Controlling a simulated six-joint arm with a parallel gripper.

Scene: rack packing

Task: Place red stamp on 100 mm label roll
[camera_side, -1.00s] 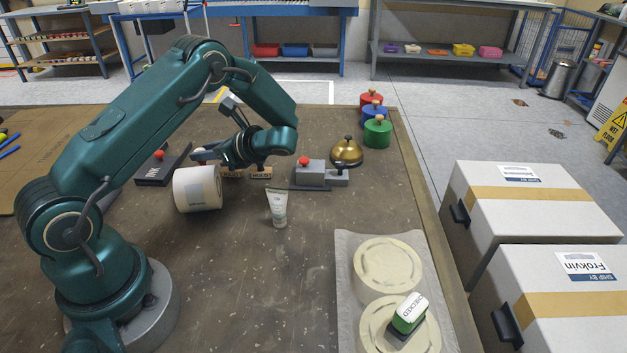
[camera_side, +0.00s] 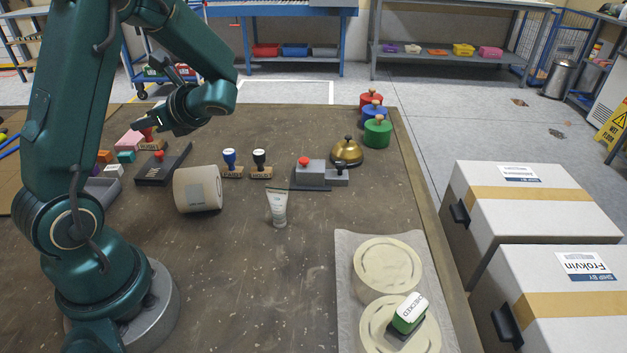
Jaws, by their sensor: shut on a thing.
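The red stamp (camera_side: 150,145) has a red handle and a wooden base with lettering, at the back left of the table. My gripper (camera_side: 142,127) is at its handle from above and is shut on it. I cannot tell whether the base touches the table. A cream label roll (camera_side: 207,189) lies on its side left of centre. Two flat cream rolls (camera_side: 388,264) lie on a pale tray (camera_side: 346,300) at the front right. A green CHECKED stamp (camera_side: 409,313) rests tilted on the nearer one (camera_side: 373,329). No roll's width is readable.
Blue-handled (camera_side: 230,160) and black-handled (camera_side: 260,161) stamps stand near the lying roll. A dark flat device (camera_side: 160,170) is close to the red stamp. A white tube (camera_side: 278,207), grey red-knobbed device (camera_side: 312,175) and brass bell (camera_side: 347,153) stand mid-table. The front centre is clear.

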